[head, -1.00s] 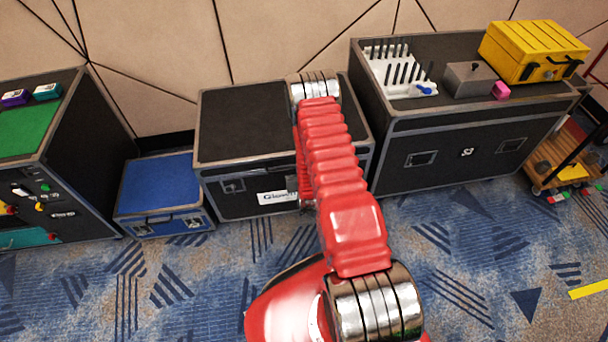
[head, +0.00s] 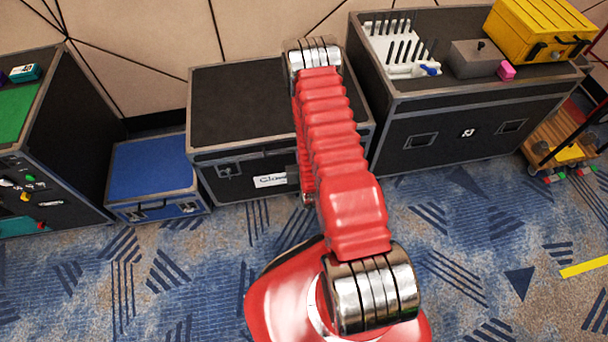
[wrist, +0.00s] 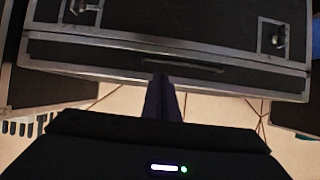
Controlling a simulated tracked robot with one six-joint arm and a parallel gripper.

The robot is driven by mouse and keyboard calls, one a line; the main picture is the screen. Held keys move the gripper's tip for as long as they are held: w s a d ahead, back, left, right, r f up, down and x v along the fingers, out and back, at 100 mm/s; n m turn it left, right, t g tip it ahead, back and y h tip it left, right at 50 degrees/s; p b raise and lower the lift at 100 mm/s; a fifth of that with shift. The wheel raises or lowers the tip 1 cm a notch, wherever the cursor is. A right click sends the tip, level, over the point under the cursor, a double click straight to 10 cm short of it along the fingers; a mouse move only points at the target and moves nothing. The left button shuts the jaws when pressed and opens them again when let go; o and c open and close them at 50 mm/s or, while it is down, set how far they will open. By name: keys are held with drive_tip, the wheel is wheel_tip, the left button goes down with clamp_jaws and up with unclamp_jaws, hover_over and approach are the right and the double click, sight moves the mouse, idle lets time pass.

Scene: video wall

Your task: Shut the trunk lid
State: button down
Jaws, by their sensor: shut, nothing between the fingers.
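The black trunk (head: 240,105) with metal edges and a white label stands against the wall, left of centre in the head view. Its lid (head: 235,95) looks level and down on the body; I cannot tell whether a thin gap remains. In the wrist view the trunk's face (wrist: 165,30) fills the top, with a latch at each side, a metal edge and a handle. My gripper (wrist: 163,82) is shut and empty, its fingertips close to the metal edge; contact is unclear.
A blue case (head: 150,175) stands left of the trunk, and a taller black case (head: 440,125) stands right of it, carrying a yellow box (head: 540,30) and a white rack (head: 400,50). A green-topped cabinet (head: 75,140) is far left. Carpet in front is clear.

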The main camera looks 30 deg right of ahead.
drive_tip(key=s+a+f, duration=0.2)
drive_tip(key=s+f, duration=0.1)
drive_tip(key=s, duration=0.2)
drive_tip(key=shift+s+f, duration=0.25)
drive_tip(key=shift+s, duration=0.15)
drive_tip(key=shift+f, duration=0.1)
drive_tip(key=s+a+f+g+y, duration=0.35)
drive_tip(key=s+f+g, duration=0.4)
drive_tip(key=s, duration=0.25)
drive_tip(key=s+a+r+n, duration=0.1)
drive_tip(key=a+r, duration=0.3)
drive_tip(key=r, duration=1.6)
drive_tip(key=s+a+r+n+t, duration=0.1)
drive_tip(key=s+a+r, duration=0.3)
drive_tip(key=r, duration=1.6)
drive_tip(key=s+a+r+n, duration=0.2)
drive_tip(key=a+r, duration=0.2)
drive_tip(key=r, duration=1.5)
drive_tip(key=shift+s+r, duration=0.15)
drive_tip(key=shift+r, duration=0.25)
